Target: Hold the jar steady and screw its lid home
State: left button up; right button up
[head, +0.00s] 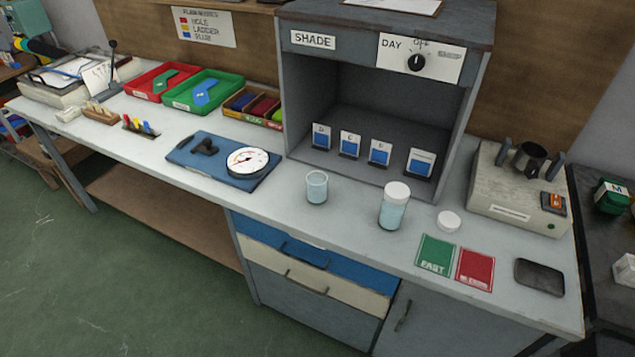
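A clear jar (392,213) with pale blue contents stands upright on the bench. A white lid (397,190) sits on its top; I cannot tell how tightly. A second clear jar (317,188) stands to its left, open at the top, with pale blue contents. A loose white lid (448,221) lies flat on the bench to the right of the lidded jar, apart from both jars. Neither of my grippers shows in the head view.
The grey shade box (463,110) stands behind the jars, with several labelled cards inside. A green card (435,254), a red card (475,268) and a dark tray (539,276) lie front right. A blue board (196,166) with a dial gauge (250,161) lies left.

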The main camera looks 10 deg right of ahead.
aim_at(316, 183)
jog(key=z, duration=1.25)
jog(key=j, duration=0.4)
jog(key=i+j, duration=0.15)
jog(key=j, duration=0.2)
